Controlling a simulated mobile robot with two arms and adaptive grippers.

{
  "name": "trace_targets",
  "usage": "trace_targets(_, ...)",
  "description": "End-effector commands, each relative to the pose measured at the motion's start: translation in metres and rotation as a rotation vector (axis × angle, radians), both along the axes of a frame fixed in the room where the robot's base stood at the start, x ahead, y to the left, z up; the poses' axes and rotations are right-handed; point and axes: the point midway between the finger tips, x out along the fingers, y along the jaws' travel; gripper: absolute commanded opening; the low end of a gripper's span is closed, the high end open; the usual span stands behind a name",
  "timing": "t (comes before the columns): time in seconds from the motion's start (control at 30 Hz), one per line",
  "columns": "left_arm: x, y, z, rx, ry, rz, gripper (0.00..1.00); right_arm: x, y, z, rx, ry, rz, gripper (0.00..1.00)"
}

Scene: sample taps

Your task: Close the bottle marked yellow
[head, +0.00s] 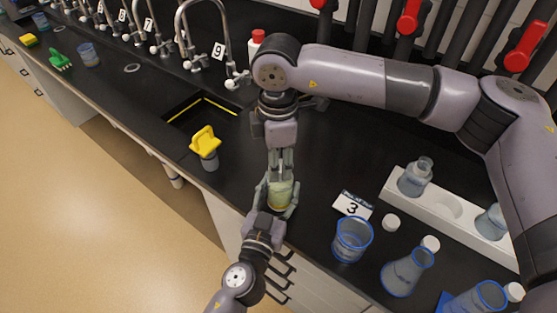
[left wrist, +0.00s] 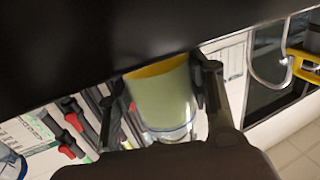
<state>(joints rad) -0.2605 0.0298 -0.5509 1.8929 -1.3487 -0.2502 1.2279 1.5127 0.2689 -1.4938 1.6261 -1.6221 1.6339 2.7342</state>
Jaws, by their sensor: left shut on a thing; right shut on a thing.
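A bottle with a yellow-green body (head: 281,195) is held near the counter's front edge. My left gripper (head: 277,201) is shut around its sides from the front. In the left wrist view the bottle (left wrist: 163,100) sits between the two dark fingers, with a yellow area at one end and a clear part with a blue rim at the other. My right gripper (head: 281,163) points straight down over the bottle's top, its fingers close together. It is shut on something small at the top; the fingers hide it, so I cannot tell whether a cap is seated.
A beaker (head: 352,240), a flask (head: 407,272), a loose white cap (head: 390,222) and a "3" card (head: 352,205) stand to the right. A white rack (head: 463,228) holds glassware. A yellow-topped item (head: 205,141) stands left, by the sink (head: 200,108). Taps line the back.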

Motion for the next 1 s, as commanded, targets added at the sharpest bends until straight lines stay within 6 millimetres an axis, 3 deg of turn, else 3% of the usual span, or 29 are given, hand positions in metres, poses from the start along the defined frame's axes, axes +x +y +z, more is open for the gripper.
trace_targets(0.13, -0.0003, -0.0004, 0.0000, 0.000, 0.000, -0.001, 0.00, 0.0014, 0.0001, 0.0006, 0.000, -0.003, -0.113, 0.21)
trace_targets(0.43, -0.0005, -0.0005, -0.0001, 0.000, 0.000, -0.001, 0.00, 0.0016, -0.0001, 0.0007, 0.000, -0.003, -0.130, 0.21)
trace_targets(0.47, -0.0005, -0.0005, -0.0001, 0.000, 0.000, -0.001, 0.00, 0.0016, -0.0001, 0.0007, 0.000, -0.003, -0.129, 0.31)
trace_targets(0.73, -0.0003, -0.0004, -0.0001, 0.000, 0.000, -0.001, 0.00, 0.0013, 0.0000, 0.0004, 0.000, -0.002, -0.127, 0.49)
trace_targets(1.0, -0.0003, -0.0002, -0.0001, 0.000, 0.000, -0.001, 0.00, 0.0009, -0.0001, 0.0001, 0.000, -0.001, -0.127, 0.50)
